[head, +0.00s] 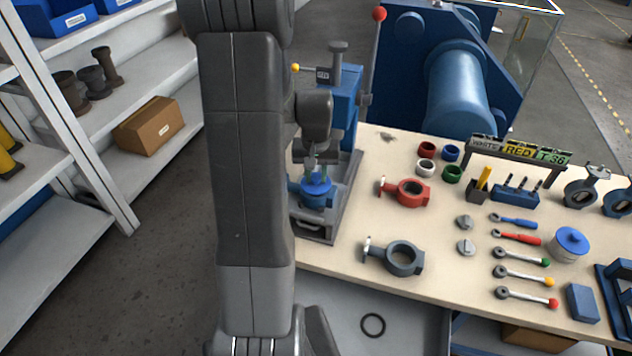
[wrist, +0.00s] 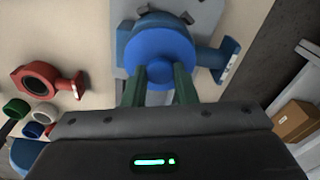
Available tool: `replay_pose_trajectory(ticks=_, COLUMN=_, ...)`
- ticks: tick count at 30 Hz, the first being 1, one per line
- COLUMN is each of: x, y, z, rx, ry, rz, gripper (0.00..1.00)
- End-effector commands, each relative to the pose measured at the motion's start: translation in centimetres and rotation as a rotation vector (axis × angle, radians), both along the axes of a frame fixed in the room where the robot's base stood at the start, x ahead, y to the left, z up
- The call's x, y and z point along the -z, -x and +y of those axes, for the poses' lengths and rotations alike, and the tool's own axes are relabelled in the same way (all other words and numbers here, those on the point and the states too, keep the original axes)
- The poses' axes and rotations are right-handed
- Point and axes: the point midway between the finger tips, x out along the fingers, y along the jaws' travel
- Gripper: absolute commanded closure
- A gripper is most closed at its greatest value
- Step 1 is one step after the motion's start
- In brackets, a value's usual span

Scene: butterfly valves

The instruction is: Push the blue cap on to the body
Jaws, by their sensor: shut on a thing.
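The blue cap (head: 317,188) is a bright blue disc over the blue valve body (head: 312,203), which sits in the grey and blue press fixture (head: 349,90) at the table's left end. In the wrist view the cap (wrist: 158,62) covers the middle of the body, and the body's side flange (wrist: 226,57) sticks out to the right. My gripper (wrist: 161,88) points at the cap, its two green fingers close together at the cap. In the head view my gripper (head: 317,174) is above the cap. Whether the cap is fully seated I cannot tell.
A red valve body (head: 408,193) and a grey one (head: 400,259) lie on the table right of the fixture. Several coloured rings (head: 426,148), handles and small parts lie farther right. Shelves (head: 100,130) stand at the left, with bare floor between.

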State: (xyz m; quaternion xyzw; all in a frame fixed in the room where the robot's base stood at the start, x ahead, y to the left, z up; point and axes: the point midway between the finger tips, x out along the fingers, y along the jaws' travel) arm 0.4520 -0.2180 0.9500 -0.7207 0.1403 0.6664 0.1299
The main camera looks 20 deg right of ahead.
Motion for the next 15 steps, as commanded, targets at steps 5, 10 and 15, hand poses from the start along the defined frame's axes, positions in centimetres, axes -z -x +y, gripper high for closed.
replay_pose_trajectory(ticks=5, x=0.28, y=0.01, z=0.0, rx=0.0, ry=0.0, rz=0.0, gripper=1.0)
replay_pose_trajectory(ticks=10, x=0.48, y=0.0, z=0.0, rx=0.0, ry=0.0, rz=0.0, gripper=1.0)
replay_pose_trajectory(ticks=15, x=0.68, y=0.01, z=0.0, rx=0.0, ry=0.0, rz=0.0, gripper=1.0)
